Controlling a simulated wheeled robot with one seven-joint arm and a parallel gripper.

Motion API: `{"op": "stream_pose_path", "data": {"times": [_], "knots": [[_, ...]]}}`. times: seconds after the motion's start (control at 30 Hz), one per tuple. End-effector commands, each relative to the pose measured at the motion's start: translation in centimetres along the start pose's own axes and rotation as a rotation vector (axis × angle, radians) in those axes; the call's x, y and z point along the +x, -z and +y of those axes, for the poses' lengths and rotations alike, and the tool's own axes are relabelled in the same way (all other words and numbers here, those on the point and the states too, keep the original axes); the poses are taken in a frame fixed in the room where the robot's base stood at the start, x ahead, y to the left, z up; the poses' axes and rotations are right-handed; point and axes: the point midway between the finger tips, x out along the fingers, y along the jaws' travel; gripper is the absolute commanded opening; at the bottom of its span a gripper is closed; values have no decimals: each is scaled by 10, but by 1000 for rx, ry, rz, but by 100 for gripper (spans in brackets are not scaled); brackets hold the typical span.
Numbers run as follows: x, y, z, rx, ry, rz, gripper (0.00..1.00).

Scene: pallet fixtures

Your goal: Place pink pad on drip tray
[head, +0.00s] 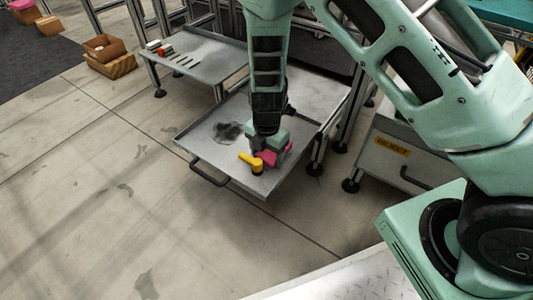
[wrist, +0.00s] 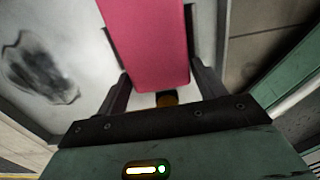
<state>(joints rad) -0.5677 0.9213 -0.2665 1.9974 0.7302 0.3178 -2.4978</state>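The pink pad (wrist: 148,40) fills the upper middle of the wrist view, between the two dark fingers of my gripper (wrist: 150,62). Both fingers lie along its sides with no clear gap, so the gripper looks shut on it. In the head view pink (head: 287,149) shows beside the gripper (head: 270,153), low over the front right part of the grey metal drip tray (head: 205,152). The tray has a front handle and a dark stain, which also shows in the wrist view (wrist: 42,68). Whether the pad touches the tray is hidden.
A yellow part (head: 250,161) sits beside the gripper at the tray's front. A grey table (head: 208,62) with small items stands behind left. A cabinet labelled REJECT (head: 390,160) stands right. The floor in front is clear.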

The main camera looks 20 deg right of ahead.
Motion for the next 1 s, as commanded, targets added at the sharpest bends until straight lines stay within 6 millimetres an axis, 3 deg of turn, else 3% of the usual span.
{"op": "stream_pose_path", "data": {"times": [0.43, 0.8, 1.0], "knots": [[-10, 0, 0, 1, -1, 1, 84], [-82, 0, 1, 0, -3, 1, 84], [-112, 0, 0, 0, -1, 1, 84]]}}
